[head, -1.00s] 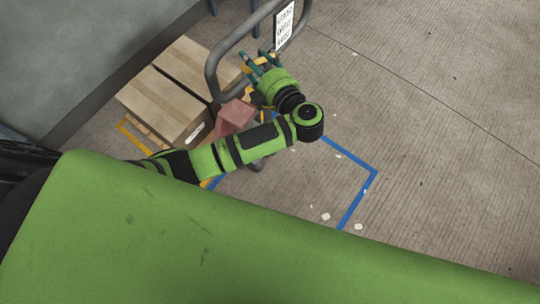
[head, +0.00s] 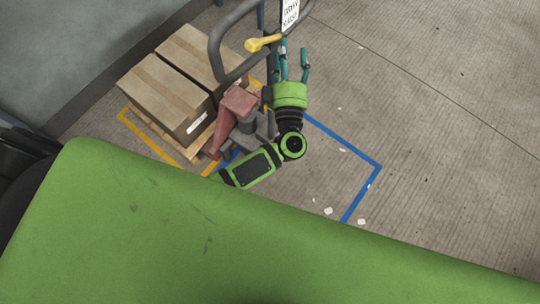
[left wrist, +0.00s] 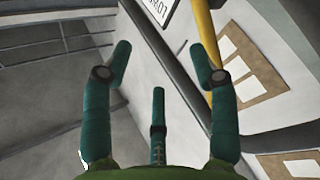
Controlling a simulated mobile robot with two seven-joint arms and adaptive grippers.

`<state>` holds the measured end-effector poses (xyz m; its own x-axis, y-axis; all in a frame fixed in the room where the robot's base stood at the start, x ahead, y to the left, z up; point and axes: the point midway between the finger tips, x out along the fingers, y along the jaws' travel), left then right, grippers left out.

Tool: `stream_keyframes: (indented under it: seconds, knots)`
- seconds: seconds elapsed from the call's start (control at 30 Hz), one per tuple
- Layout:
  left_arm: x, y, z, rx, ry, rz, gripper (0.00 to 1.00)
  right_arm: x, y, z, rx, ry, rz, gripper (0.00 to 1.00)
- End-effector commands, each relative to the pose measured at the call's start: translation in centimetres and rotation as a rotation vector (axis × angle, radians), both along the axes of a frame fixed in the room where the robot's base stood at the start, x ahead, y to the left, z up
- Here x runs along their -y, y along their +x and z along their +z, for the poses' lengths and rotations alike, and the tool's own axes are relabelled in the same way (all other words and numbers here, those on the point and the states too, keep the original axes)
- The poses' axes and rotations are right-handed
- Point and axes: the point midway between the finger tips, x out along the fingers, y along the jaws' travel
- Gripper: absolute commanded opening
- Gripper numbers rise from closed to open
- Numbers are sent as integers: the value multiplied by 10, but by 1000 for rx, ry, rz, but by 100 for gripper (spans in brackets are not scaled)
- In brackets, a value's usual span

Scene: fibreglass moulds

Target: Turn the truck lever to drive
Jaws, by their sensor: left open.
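The truck has a red body (head: 238,108) and a grey looped handle (head: 216,48), with a yellow lever (head: 263,43) inside the loop. My left gripper (head: 292,62) is open and empty, just right of the lever and apart from it in the head view, fingers pointing to the top of the picture. In the left wrist view the open fingers (left wrist: 165,70) spread before a dark grey bar (left wrist: 160,55). A yellow bar (left wrist: 206,40) runs behind the right finger; I cannot tell if it is the lever. My right gripper is out of view.
Two cardboard boxes (head: 168,92) sit on a wooden pallet (head: 160,135) left of the truck. A white sign (head: 290,14) hangs on the handle. Blue floor tape (head: 345,150) and yellow tape mark the floor. The concrete floor to the right is mostly clear.

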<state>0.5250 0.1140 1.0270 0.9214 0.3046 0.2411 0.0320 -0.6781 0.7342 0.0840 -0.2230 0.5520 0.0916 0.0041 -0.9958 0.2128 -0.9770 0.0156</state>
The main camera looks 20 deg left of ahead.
Motion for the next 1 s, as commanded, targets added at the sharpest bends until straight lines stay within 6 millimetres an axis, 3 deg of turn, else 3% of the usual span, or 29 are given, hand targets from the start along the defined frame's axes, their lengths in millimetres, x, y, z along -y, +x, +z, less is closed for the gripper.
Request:
stream_keyframes:
  seconds: [0.1,0.47,1.0]
  knots:
    - [4,-1,-31,-45,86,-60,60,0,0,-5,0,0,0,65]
    - [14,-9,-97,-166,248,-190,60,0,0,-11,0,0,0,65]
    - [18,-41,-201,-390,422,-363,60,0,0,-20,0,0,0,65]
